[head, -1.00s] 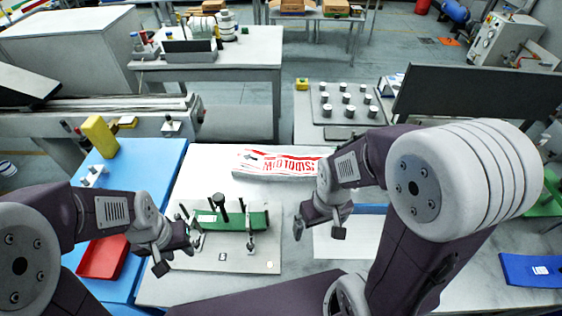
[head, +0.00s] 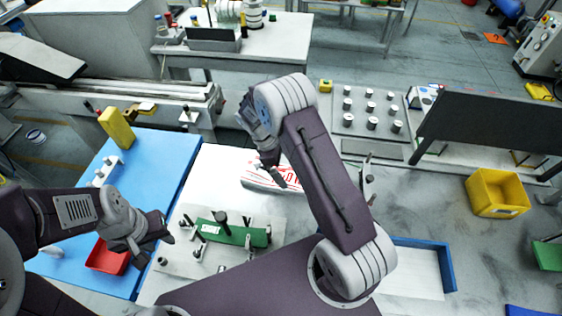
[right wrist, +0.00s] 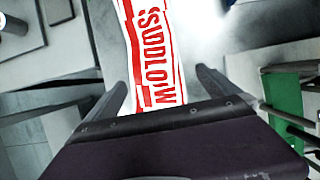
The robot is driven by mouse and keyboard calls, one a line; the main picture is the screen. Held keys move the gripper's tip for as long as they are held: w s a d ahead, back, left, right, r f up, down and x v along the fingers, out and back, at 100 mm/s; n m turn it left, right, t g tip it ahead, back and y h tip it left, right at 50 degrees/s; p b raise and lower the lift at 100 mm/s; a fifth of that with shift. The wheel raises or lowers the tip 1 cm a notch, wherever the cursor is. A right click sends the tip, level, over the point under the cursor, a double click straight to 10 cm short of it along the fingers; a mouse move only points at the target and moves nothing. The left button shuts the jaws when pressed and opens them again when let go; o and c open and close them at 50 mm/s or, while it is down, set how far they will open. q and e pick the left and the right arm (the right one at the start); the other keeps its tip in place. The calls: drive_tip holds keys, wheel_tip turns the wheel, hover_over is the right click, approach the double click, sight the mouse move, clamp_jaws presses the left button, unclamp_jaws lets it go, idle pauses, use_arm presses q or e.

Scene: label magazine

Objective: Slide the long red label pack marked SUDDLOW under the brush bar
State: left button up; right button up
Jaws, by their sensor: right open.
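The long label pack (head: 256,180), white with red print, lies on the pale table behind the fixture, partly hidden by my right arm. In the right wrist view the pack (right wrist: 152,50) shows large red letters reading like SUDDLOW. My right gripper (head: 274,170) is open above the pack; its two fingers (right wrist: 160,92) stand either side of the pack's near end. A light fixture plate (head: 180,262) carries a green bar (head: 236,233) with black knobs and posts; I cannot tell which part is the brush bar. My left gripper (head: 153,248) is open and empty left of the fixture.
A blue mat (head: 160,165) with a red tray (head: 106,257) and a yellow block (head: 116,128) is at the left. A grey plate with several pegs (head: 345,122) stands behind. A blue-rimmed tray (head: 448,268) and a yellow bin (head: 497,192) are at the right.

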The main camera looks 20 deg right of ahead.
sight(293, 180)
drive_tip(key=x, duration=0.2)
drive_tip(key=p+x, duration=0.1)
drive_tip(key=x, duration=0.3)
drive_tip(key=shift+w+d+f+p, duration=0.25)
drive_tip(key=shift+w+f+p, duration=0.05)
drive_tip(key=shift+f, duration=0.05)
drive_tip(key=shift+s+f, duration=0.3)
drive_tip(key=shift+f, duration=0.05)
use_arm(q)
drive_tip(key=shift+w+d+r, duration=0.1)
drive_tip(key=shift+w+r, duration=0.1)
drive_tip(key=shift+r, duration=0.3)
drive_tip(key=shift+w+d+r, duration=0.1)
drive_tip(key=shift+w+r, duration=0.05)
drive_tip(key=shift+r, duration=0.35)
use_arm(e)
drive_tip(key=shift+w+d+f, duration=0.1)
